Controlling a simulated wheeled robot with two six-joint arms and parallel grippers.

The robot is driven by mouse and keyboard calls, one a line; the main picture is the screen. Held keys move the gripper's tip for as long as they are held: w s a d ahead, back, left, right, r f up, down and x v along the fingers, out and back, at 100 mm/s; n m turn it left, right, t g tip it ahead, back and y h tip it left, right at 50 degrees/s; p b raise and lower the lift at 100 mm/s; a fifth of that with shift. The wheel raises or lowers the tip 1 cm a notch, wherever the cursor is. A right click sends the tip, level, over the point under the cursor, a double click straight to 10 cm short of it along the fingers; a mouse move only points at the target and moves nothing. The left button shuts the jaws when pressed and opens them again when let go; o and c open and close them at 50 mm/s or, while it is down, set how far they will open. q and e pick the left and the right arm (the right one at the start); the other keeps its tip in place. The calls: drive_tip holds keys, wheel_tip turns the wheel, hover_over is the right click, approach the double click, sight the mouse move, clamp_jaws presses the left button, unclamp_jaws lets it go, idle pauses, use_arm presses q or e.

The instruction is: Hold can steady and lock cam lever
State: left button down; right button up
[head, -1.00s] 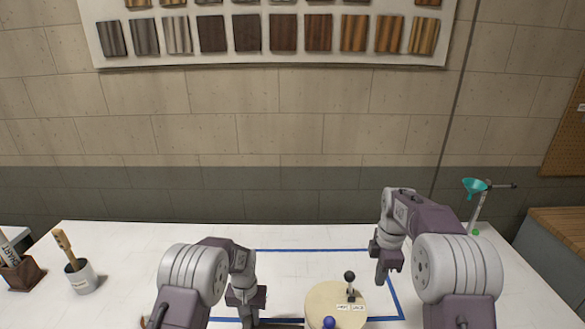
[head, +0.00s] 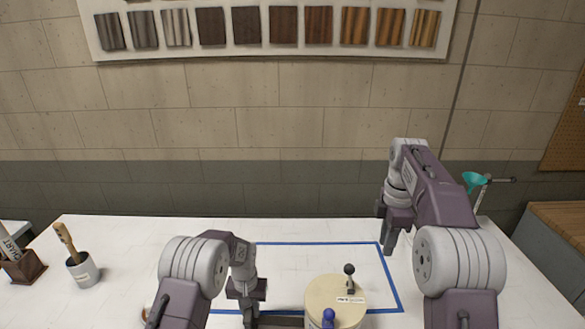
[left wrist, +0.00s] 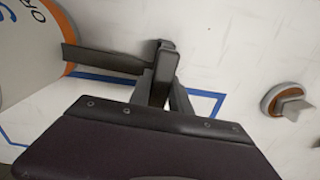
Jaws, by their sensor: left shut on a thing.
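The can has a round cream lid (head: 321,292) at the bottom middle of the head view. A black-knobbed lever (head: 349,277) stands upright on the lid, and a blue knob (head: 328,315) is at its near edge. Which one is the cam lever I cannot tell. The can's grey side with an orange rim (left wrist: 28,50) fills the upper left of the left wrist view. My left gripper (head: 247,304) is left of the can, shut on a dark bar (left wrist: 105,60) that reaches toward the can. My right gripper (head: 391,240) is raised behind and right of the can, apart from it; its jaw opening is unclear.
Blue tape (head: 310,243) outlines a rectangle on the white table. A brush cup (head: 82,273) and a brown holder (head: 25,266) stand at the left. An orange-rimmed knob (left wrist: 287,100) lies in the left wrist view.

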sight(350, 265)
drive_tip(key=shift+o, duration=0.4)
drive_tip(key=shift+r, duration=0.8)
drive_tip(key=o, duration=0.5)
drive_tip(key=a+f, duration=0.1)
drive_tip(key=a, duration=0.1)
drive_tip(key=a+f+n, duration=0.1)
drive_tip(key=a+f, duration=0.1)
drive_tip(key=a, duration=0.1)
drive_tip(key=w+a+f+n, duration=0.1)
drive_tip(key=a+f, duration=0.1)
drive_tip(key=a, duration=0.1)
drive_tip(key=shift+a+f, duration=0.1)
drive_tip(key=shift+a, duration=0.05)
drive_tip(key=f, duration=1.2)
drive_tip(key=shift+s, duration=0.3)
drive_tip(key=shift+d, duration=0.2)
clamp_jaws()
drive_tip(key=shift+r, duration=0.1)
